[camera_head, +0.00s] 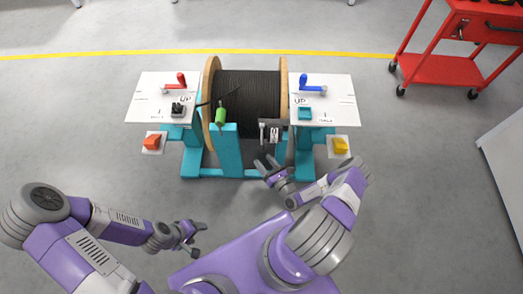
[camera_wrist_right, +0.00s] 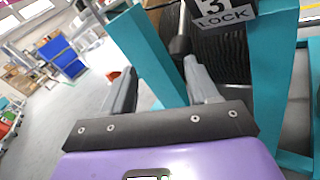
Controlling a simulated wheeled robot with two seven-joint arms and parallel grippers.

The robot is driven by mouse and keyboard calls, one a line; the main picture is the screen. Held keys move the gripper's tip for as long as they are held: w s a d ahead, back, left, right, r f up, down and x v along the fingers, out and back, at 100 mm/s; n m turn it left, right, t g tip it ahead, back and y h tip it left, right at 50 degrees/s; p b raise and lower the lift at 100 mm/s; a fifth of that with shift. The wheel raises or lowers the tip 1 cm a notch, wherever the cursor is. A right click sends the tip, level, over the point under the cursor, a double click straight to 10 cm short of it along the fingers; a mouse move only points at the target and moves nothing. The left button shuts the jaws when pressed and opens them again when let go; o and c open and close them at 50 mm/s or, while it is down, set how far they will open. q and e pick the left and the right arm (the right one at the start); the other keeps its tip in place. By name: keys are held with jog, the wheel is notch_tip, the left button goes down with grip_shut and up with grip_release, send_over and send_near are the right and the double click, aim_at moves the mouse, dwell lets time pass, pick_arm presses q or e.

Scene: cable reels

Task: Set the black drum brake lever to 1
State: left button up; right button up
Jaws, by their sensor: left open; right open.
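The black cable drum (camera_head: 247,95) stands upright between teal supports. Its brake unit, a small dark plate with a lever (camera_head: 263,131), is on the front right of the drum. In the right wrist view a label reading "3 LOCK" (camera_wrist_right: 224,14) shows at the top, with the dark lever handle (camera_wrist_right: 181,38) hanging to its left. My right gripper (camera_head: 268,172) is open just below the brake unit; its fingers (camera_wrist_right: 163,85) point towards the handle, which appears just beyond the right finger. Contact cannot be told. My left gripper (camera_head: 196,236) is open and empty, low over the floor.
White side panels carry a red crank (camera_head: 176,84) at left and a blue crank (camera_head: 312,82) at right. Orange (camera_head: 152,142) and yellow (camera_head: 340,146) blocks sit low at the sides. A red cart (camera_head: 440,70) is back right.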

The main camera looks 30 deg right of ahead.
aim_at(262, 148)
jog(key=w, duration=0.2)
jog(key=w+d+h+b, duration=0.1)
jog(key=w, duration=0.1)
jog(key=w+d+m+h+b, duration=0.1)
jog(key=w, duration=0.2)
jog(key=shift+w+d+f, duration=0.1)
jog(key=shift+d+f, duration=0.1)
jog(key=shift+f, duration=0.15)
grip_shut()
